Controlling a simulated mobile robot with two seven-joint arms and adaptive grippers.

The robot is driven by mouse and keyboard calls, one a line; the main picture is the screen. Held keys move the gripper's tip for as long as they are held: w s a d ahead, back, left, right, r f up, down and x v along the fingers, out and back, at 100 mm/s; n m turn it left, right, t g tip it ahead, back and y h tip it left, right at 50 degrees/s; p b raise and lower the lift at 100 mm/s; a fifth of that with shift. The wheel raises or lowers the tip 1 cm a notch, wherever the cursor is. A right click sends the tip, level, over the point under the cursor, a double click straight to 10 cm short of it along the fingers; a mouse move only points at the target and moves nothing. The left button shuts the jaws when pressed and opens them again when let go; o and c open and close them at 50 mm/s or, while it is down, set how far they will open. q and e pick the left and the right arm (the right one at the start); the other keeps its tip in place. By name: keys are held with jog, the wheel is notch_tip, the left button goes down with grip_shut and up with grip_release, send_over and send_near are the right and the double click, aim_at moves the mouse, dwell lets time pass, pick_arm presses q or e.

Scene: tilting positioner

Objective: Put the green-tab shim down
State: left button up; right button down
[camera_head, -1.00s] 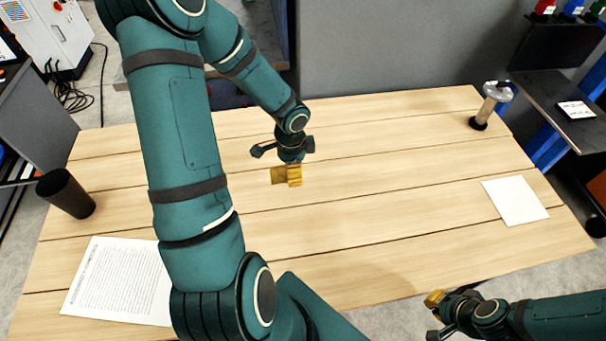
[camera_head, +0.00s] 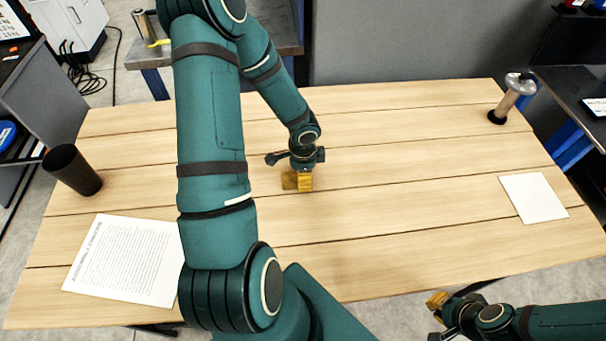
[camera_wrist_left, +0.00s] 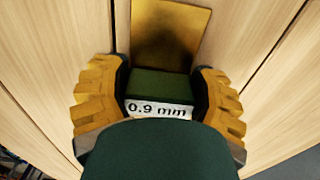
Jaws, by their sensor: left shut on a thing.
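The green-tab shim is a thin brass-coloured plate with a dark green tab (camera_wrist_left: 160,84) marked "0.9 mm". In the left wrist view the plate (camera_wrist_left: 170,35) sticks out ahead of the tab over the wood. My left gripper (camera_head: 298,181) is shut on the tab, with a yellow ribbed finger on either side, as the left wrist view (camera_wrist_left: 160,98) shows. It is low over the middle of the table; whether the plate touches the wood I cannot tell. My right gripper (camera_head: 437,315) is off the front edge at lower right; its opening is unclear.
The wooden table (camera_head: 400,205) is clear around the left gripper. A dark cup (camera_head: 72,170) and a printed sheet (camera_head: 125,260) are at left. A blank white sheet (camera_head: 533,197) and an upright handled tool (camera_head: 510,98) are at right. My left arm hides part of the table.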

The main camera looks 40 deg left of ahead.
pick_arm(q)
jog(key=o, duration=0.9)
jog(key=shift+f, duration=0.1)
jog(key=o, duration=0.4)
